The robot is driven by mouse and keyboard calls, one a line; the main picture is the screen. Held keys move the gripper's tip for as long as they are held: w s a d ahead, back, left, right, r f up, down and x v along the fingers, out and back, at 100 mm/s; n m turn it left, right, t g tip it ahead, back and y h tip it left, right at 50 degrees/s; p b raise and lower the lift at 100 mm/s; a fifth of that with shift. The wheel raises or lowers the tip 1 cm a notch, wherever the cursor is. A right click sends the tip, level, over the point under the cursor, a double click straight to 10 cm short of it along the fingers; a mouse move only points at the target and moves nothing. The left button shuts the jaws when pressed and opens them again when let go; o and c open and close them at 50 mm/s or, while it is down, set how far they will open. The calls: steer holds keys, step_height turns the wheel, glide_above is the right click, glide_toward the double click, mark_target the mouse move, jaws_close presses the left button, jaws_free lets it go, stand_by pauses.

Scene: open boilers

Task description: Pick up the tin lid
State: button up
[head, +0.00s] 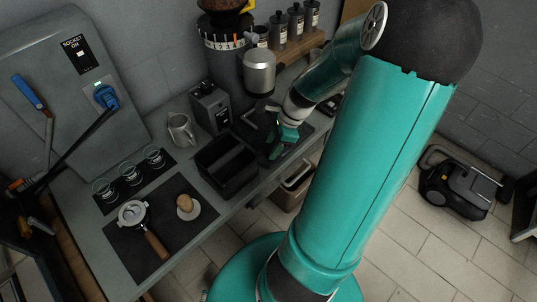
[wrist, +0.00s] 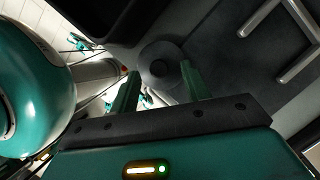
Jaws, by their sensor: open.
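A dark round disc with a central knob, which looks like the tin lid (wrist: 158,68), lies on a dark surface in the wrist view. My gripper (wrist: 157,88) is open, with one green finger on either side of the lid's near part in that picture. I cannot tell whether either finger touches it. In the head view my gripper (head: 282,143) is low over the dark mat below the grinder, and I cannot make out the lid there. Several dark tins (head: 295,22) stand on the wooden shelf behind.
The grinder (head: 257,75) stands just behind my gripper. A black open box (head: 226,165), a grey socket box (head: 210,106) and a metal jug (head: 181,130) stand to the left. Glasses, a portafilter (head: 133,214) and a tamper (head: 187,205) occupy the near counter.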

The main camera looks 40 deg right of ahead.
steer(key=shift+w+a+f, duration=0.2)
steer(key=shift+a+f, duration=0.05)
steer(key=shift+f, duration=0.4)
jaws_close()
steer(key=shift+r, duration=0.1)
